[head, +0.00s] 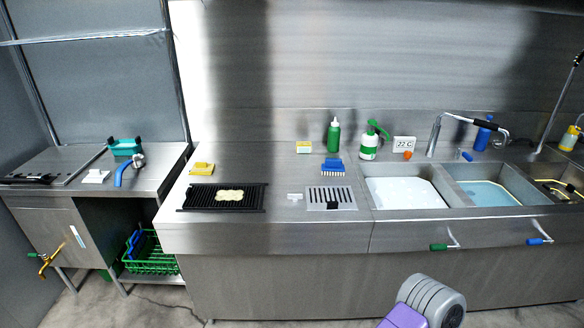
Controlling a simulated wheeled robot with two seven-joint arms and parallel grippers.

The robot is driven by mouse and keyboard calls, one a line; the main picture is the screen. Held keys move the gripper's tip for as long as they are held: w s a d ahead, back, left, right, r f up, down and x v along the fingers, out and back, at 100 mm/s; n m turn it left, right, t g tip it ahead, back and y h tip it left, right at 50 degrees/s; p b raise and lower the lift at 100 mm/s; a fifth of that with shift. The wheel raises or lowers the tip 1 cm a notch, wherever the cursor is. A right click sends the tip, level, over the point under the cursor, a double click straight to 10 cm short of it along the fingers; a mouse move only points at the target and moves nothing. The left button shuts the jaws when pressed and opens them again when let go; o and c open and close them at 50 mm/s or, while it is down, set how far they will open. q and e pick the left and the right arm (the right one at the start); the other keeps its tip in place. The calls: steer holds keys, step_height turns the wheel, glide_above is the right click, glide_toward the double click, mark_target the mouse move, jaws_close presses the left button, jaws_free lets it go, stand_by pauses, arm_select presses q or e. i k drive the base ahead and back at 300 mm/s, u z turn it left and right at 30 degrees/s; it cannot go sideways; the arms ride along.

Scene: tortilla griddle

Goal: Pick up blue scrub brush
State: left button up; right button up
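The blue scrub brush (333,164) lies on the steel counter, just behind a grey slotted drain plate (318,197). Its blue back is up and its pale bristles point toward the front. It lies clear of the things around it. Neither of my grippers shows in the head view. A grey and purple piece, which looks like one of my arm links, shows at the bottom right, well in front of the counter and apart from the brush.
A black griddle (256,199) holding a pale flat piece lies left of the drain plate. A green bottle (334,136) and a white-green spray bottle (368,143) stand behind the brush. The sinks (407,192) open to its right. Bare counter lies to its left.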

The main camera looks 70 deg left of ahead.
mark_target(333, 165)
steer(key=u, duration=2.2)
